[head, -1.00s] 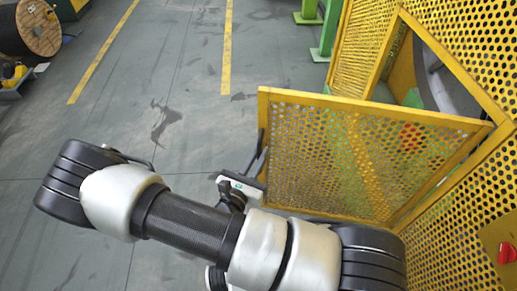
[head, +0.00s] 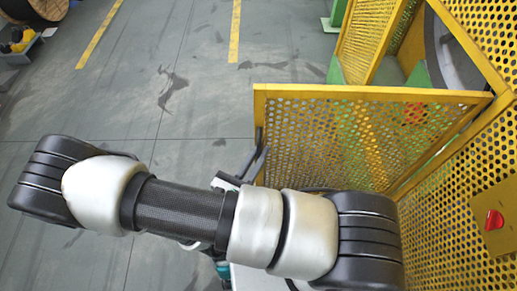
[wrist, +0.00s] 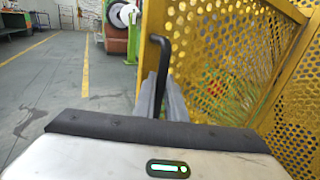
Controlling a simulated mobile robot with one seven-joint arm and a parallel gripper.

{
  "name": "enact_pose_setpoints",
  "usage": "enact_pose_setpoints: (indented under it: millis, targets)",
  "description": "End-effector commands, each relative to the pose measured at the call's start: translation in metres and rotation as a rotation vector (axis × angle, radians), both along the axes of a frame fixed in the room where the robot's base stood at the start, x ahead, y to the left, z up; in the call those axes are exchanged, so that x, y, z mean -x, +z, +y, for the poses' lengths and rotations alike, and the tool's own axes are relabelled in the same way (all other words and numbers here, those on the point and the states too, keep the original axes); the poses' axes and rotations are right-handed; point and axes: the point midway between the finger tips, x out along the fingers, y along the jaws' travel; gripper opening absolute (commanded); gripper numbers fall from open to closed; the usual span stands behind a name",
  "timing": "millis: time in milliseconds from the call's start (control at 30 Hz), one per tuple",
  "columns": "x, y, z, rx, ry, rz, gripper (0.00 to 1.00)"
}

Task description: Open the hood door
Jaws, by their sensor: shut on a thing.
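The hood door (head: 330,140) is a yellow perforated panel in a yellow frame. In the head view it stands swung out from the yellow enclosure, with an open gap behind it. Its black bar handle (head: 257,140) is on the free left edge. The door also shows in the wrist view (wrist: 225,60), with the black handle (wrist: 163,55) rising beside its edge. My gripper (wrist: 165,100) is shut on the handle, its grey fingers closed around the lower part. In the head view my arm hides most of the gripper and the door's lower left.
The perforated yellow enclosure (head: 455,165) with a red knob (head: 494,220) stands at right. Grey floor (head: 190,90) with yellow lines is open to the left. A cable reel (head: 35,8) stands far left.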

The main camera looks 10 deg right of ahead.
Motion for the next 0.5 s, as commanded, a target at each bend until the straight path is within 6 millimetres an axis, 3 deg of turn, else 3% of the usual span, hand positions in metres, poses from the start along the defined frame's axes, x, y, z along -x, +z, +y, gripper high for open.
enact_pose_setpoints:
  millis: [200,233,333,500]
  targets:
    - [0.0002,0.0002,-0.0011,0.001,-0.003,-0.001,0.0]
    - [0.0001,0.0002,-0.0012,0.001,-0.003,-0.001,0.12]
    - [0.0,0.0001,-0.0011,0.001,-0.003,-0.001,0.29]
    - [-0.0001,0.0,-0.0008,0.001,-0.002,-0.001,0.29]
